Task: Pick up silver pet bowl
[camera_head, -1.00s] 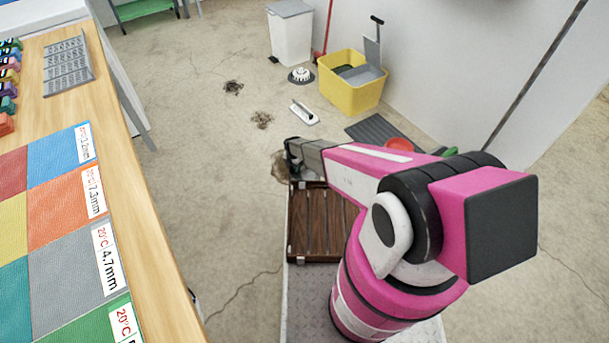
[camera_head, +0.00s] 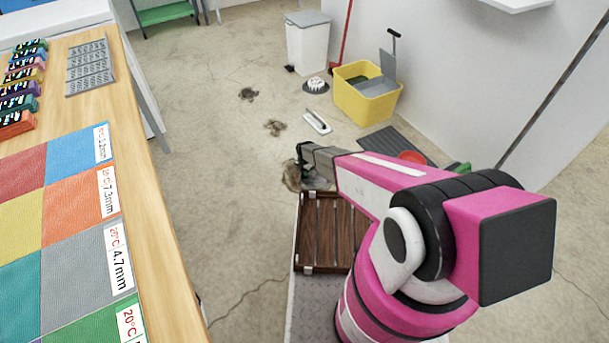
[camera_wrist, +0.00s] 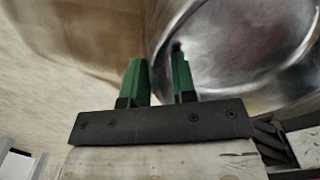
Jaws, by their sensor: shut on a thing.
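The silver pet bowl (camera_wrist: 245,50) fills the upper right of the wrist view, shiny and curved, with part of it out of frame. My gripper (camera_wrist: 160,80) has its two green fingers on either side of the bowl's near wall and is shut on it. In the head view my gripper (camera_head: 301,162) is low in front of my base. Only a small grey part of the bowl (camera_head: 317,182) shows beneath it, and my arm hides much of the rest. I cannot tell whether the bowl touches the floor.
A brown slatted wooden crate (camera_head: 330,232) sits on my deck just behind the gripper. A tan clump (camera_head: 291,178) lies beside the gripper. Beyond are a white-handled tool (camera_head: 317,122), a yellow bucket (camera_head: 366,103) and a dark mat (camera_head: 388,141). A long table (camera_head: 165,250) borders the left.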

